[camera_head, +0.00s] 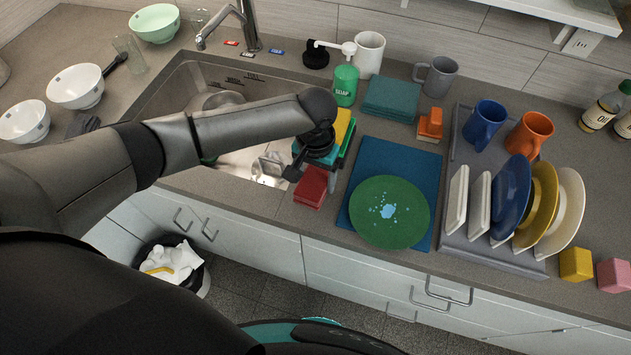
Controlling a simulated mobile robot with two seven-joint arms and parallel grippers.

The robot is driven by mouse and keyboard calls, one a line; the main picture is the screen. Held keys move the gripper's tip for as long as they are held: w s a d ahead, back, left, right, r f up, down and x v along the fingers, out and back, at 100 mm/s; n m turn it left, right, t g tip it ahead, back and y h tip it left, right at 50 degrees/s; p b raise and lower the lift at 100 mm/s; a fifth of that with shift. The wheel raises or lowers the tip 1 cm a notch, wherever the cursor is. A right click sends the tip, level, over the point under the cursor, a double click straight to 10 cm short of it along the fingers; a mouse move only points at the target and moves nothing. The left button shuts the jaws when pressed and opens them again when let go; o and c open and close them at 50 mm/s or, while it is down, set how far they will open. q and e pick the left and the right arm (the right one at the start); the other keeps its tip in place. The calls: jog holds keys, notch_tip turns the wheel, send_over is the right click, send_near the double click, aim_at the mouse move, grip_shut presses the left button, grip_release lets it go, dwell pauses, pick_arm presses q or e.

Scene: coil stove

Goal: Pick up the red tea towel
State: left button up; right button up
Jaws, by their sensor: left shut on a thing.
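The red tea towel (311,187) is a small, folded, block-like red piece near the front edge of the counter, right of the sink. My left gripper (312,172) reaches over from the left and points down, with its fingers on either side of the towel, shut on it. The gripper's dark body hides part of the towel's back. I cannot tell whether the towel touches the counter. My right gripper is not in view.
Yellow, teal and green pieces (345,125) lie just behind my left gripper. The sink (180,85) is to its left. A green plate (389,212) on a blue mat (372,158) is to the right, then a dish rack (456,215). A soap bottle (345,85) stands behind.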

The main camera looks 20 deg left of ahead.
aim_at(316, 178)
pick_arm(q)
notch_tip(316, 178, up, 17)
jog(key=p, duration=0.1)
